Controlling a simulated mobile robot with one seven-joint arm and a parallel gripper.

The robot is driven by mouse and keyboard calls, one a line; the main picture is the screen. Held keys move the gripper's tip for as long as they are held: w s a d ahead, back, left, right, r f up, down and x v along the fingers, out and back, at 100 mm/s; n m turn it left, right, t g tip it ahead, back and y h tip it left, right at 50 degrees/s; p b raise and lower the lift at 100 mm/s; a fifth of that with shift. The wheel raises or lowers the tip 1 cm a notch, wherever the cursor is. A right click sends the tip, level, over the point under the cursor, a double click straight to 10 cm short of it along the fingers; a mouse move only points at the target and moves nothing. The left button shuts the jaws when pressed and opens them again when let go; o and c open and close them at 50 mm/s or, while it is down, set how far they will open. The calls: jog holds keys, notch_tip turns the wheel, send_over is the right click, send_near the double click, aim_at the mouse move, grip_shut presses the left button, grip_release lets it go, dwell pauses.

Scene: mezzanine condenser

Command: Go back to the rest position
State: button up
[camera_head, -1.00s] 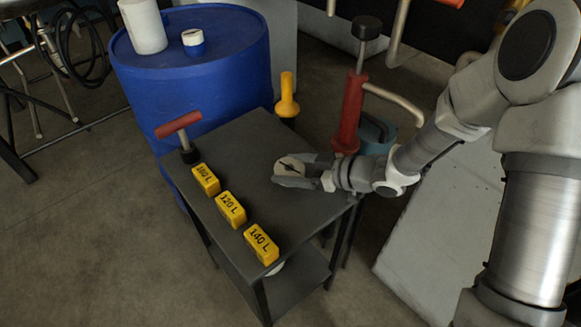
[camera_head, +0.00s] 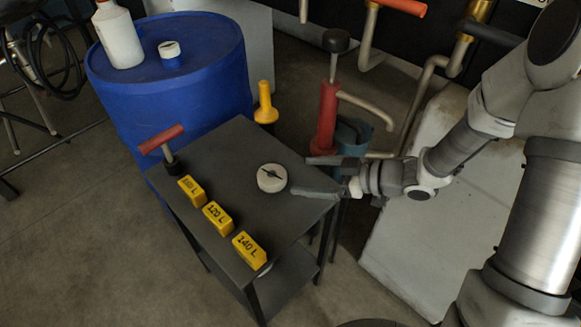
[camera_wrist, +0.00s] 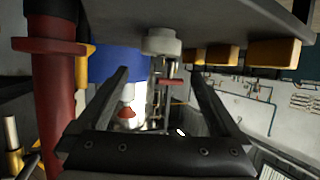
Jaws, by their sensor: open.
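My gripper (camera_head: 308,176) is open and empty at the right edge of the dark table (camera_head: 232,150) in the head view. Its two fingers (camera_wrist: 160,95) are spread apart in the wrist view. A round white knob-like disc with a dark mark on top (camera_head: 271,178) sits on the table just left of the fingertips, apart from them. The same white disc shows beyond the fingers in the wrist view (camera_wrist: 161,41).
Yellow blocks marked 120 L (camera_head: 217,218) and 140 L (camera_head: 249,249), plus a third, line the table's front-left side. A red T-handle (camera_head: 162,140) stands at its left corner. A blue drum (camera_head: 180,85), red pump (camera_head: 326,120) and yellow post (camera_head: 265,105) stand behind.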

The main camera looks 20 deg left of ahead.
jog(key=shift+v, duration=0.9)
jog(key=shift+s, duration=0.1)
